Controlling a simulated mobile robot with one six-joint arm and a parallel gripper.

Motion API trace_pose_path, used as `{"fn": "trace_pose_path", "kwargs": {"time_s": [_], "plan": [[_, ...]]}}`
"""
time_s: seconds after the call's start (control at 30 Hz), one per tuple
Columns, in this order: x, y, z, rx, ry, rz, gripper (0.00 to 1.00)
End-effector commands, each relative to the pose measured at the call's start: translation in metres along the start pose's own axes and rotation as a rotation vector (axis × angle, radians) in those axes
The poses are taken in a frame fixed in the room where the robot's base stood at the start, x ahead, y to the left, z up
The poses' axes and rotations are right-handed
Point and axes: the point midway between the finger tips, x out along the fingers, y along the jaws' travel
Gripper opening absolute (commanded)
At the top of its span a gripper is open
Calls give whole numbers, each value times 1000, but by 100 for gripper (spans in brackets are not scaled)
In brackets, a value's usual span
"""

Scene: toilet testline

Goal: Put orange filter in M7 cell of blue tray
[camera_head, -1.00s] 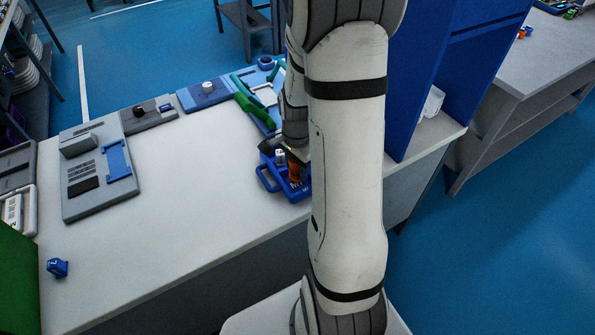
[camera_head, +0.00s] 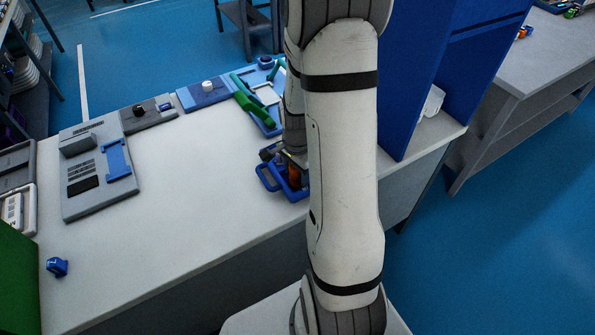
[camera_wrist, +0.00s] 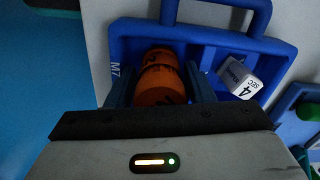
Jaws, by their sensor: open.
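The orange filter (camera_wrist: 160,82) is a ribbed orange cylinder with dark marks. In the wrist view it sits between the two fingers of my open gripper (camera_wrist: 160,66), beside the "M7" label of the blue tray (camera_wrist: 205,40). It appears to be in the tray's M7 cell; its base is hidden. In the head view a bit of the filter (camera_head: 293,176) shows beneath my gripper (camera_head: 291,161), inside the blue tray (camera_head: 268,183). Whether a finger touches the filter, I cannot tell.
A white block marked "4 SEC" (camera_wrist: 240,78) lies tilted in the tray, right of the fingers. A green-handled device (camera_head: 252,110) stands behind. A small blue object (camera_head: 57,267) is at the table's front left. The middle of the white table (camera_head: 180,185) is clear.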

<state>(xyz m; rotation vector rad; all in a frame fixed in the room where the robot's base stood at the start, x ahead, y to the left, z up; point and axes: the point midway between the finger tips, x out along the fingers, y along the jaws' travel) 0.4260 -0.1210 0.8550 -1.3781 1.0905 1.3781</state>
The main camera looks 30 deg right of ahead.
Motion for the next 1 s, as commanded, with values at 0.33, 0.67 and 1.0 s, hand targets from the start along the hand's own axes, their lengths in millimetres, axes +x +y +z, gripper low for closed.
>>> {"fn": "trace_pose_path", "kwargs": {"time_s": [0.33,0.67,1.0], "plan": [[-61,-1,-1,1,4,-7,48],[-115,0,-1,1,2,-2,48],[-164,16,47,-364,46,-61,48]]}}
